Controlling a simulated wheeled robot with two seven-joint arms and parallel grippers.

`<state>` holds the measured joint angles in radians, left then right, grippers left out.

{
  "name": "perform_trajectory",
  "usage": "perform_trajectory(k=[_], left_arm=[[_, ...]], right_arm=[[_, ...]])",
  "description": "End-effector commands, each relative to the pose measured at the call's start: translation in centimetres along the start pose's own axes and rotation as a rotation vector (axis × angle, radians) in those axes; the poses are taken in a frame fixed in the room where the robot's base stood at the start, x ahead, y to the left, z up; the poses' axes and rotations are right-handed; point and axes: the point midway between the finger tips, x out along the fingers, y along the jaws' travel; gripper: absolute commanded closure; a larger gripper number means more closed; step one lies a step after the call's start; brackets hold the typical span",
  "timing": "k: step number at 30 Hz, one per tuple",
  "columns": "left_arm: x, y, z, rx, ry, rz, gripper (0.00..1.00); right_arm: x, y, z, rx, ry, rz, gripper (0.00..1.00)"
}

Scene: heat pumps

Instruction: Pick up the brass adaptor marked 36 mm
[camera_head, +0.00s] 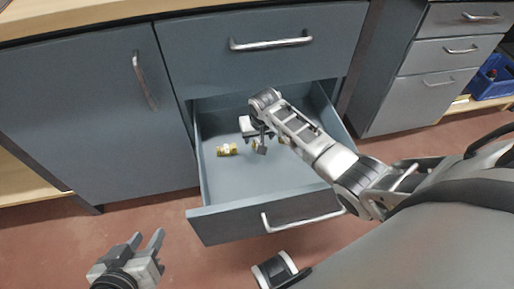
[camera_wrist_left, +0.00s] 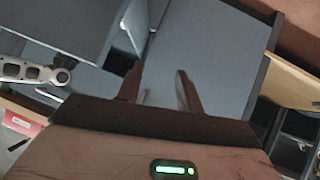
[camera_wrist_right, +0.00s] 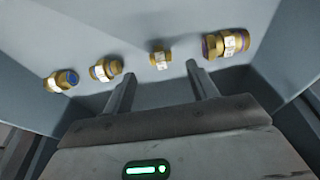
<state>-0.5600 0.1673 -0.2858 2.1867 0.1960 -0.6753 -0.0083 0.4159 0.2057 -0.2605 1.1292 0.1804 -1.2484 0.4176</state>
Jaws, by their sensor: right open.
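Several brass adaptors with white labels lie in a row in the open drawer. In the right wrist view they are one with a blue end (camera_wrist_right: 61,81), a second (camera_wrist_right: 105,69), a small one (camera_wrist_right: 160,57) and a larger one (camera_wrist_right: 226,44). The labels are too blurred to read. In the head view one adaptor (camera_head: 227,149) lies clear; others are partly hidden by my right gripper (camera_head: 261,142). My right gripper (camera_wrist_right: 161,76) is open and empty, with the small adaptor seen beyond its fingers. My left gripper (camera_head: 149,243) is open and empty, outside the drawer; its fingers show in the left wrist view (camera_wrist_left: 159,82).
The open drawer (camera_head: 275,222) has walls around my right gripper, and a closed drawer (camera_head: 265,60) sits above it. A cabinet door (camera_head: 80,120) is at left. A blue crate (camera_head: 491,77) stands on a shelf at far right. The floor (camera_head: 180,225) at front left is clear.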

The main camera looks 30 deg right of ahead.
Motion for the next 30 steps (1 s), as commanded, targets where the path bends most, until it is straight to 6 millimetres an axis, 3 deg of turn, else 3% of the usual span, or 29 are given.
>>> perform_trajectory(k=[5,12,21,22,27,30], left_arm=[[0.3,0.2,0.0,0.004,0.038,0.01,0.64],[-0.3,1.1,-1.7,0.019,0.168,0.043,0.64],[-0.7,1.4,-2.4,0.02,0.192,0.049,0.64],[-0.7,1.4,-2.3,0.02,0.192,0.049,0.64],[-0.7,1.4,-2.3,0.02,0.192,0.049,0.64],[-0.7,1.4,-2.3,0.02,0.192,0.049,0.64]], right_arm=[[1.8,-0.1,-0.1,-0.001,-0.001,0.0,0.42],[5.1,-0.1,-0.6,-0.001,-0.001,0.0,0.42],[5.4,-0.1,-0.7,-0.001,0.0,-0.001,0.42],[5.4,-0.1,-0.7,-0.001,0.0,-0.001,0.45],[5.4,-0.1,-0.6,-0.001,0.0,0.0,0.92],[5.3,-0.1,-0.7,-0.001,0.001,-0.001,0.93]])
